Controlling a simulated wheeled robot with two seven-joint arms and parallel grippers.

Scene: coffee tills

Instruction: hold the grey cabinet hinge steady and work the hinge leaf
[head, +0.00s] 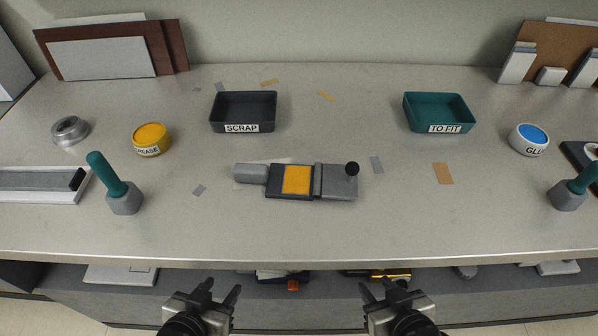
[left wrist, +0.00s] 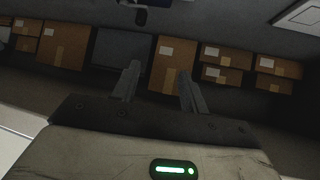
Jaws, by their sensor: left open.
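The grey cabinet hinge (head: 275,195) lies flat in the middle of the bench, with an orange patch (head: 297,180) on its dark plate and a grey cylinder (head: 250,173) at its left end. My left gripper (head: 220,290) is open and empty in front of the bench edge, below and left of the hinge. It also shows in the left wrist view (left wrist: 155,85) with its fingers apart. My right gripper (head: 385,290) is at the front edge, fingers apart and empty.
A dark SCRAP tray (head: 244,105) and a teal TO FIT tray (head: 438,108) stand behind the hinge. A yellow tin (head: 151,137) and teal-handled tool (head: 115,185) stand left; a blue-topped GLUE tin (head: 529,139) and another tool (head: 570,190) stand right. Bench around the hinge is mostly clear.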

